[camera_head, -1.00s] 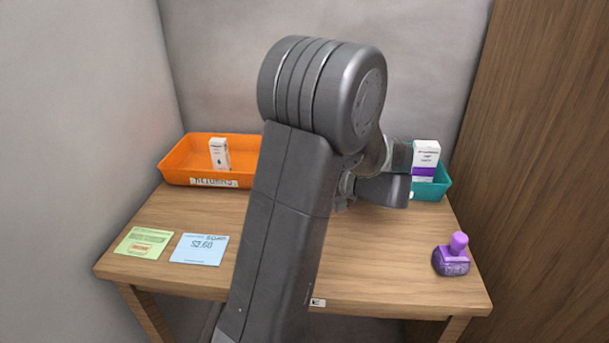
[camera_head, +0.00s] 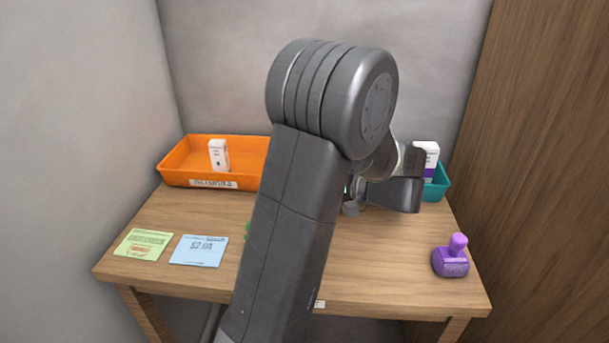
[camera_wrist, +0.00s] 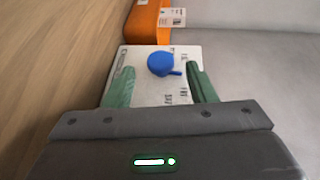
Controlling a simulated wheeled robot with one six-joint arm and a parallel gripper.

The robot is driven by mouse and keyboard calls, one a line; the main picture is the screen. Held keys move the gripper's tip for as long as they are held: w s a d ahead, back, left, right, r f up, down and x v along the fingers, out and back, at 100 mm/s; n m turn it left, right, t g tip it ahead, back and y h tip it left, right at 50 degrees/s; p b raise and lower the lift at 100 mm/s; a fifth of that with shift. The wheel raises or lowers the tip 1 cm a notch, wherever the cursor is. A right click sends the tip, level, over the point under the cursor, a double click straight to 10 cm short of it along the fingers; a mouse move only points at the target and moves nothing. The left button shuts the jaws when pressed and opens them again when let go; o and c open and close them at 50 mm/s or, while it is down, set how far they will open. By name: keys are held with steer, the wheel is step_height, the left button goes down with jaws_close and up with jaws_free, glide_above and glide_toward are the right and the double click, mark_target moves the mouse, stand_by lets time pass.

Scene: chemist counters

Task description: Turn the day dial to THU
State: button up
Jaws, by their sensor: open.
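The day dial (camera_wrist: 160,63) is a round blue knob with a short pointer on a white panel (camera_wrist: 150,96). In the wrist view the pointer extends to the right. Small day letters are printed on the panel, turned and too blurred to read surely. My gripper (camera_wrist: 160,70) is open, with one green finger on each side of the dial's near side. Neither finger visibly touches the knob. In the head view my arm hides the dial, its panel and most of the gripper.
An orange returns tray (camera_head: 172,172) with a white box (camera_head: 219,155) stands at the back left. A teal tray (camera_head: 438,186) with a white-and-purple box (camera_head: 430,160) is at the back right. A purple stamp (camera_head: 451,258) is front right; green (camera_head: 143,244) and blue (camera_head: 199,251) cards lie left.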

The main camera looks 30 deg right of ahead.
steer(key=v, duration=1.1)
steer(key=shift+s+p, duration=0.1)
steer(key=shift+p, duration=0.2)
steer(key=w+a+g+p, duration=0.2)
steer(key=a+p, duration=0.1)
steer(key=w+a+g+h+p, duration=0.1)
steer(key=a, duration=0.1)
steer(key=shift+a+r+g, duration=0.15)
steer(key=shift+r+g, duration=0.2)
steer(key=shift+g, duration=0.05)
steer(key=w+a+r+n+g+h+p, duration=0.4)
steer(key=a+r+g+h+p, duration=0.25)
steer(key=r+h+p, duration=0.55)
steer(key=shift+t+y, duration=0.35)
steer(key=shift+y, duration=0.05)
steer(key=x, duration=1.4)
steer(key=shift+w+a+p, duration=0.25)
steer(key=shift+a+p, duration=0.1)
steer(key=shift+p, duration=0.05)
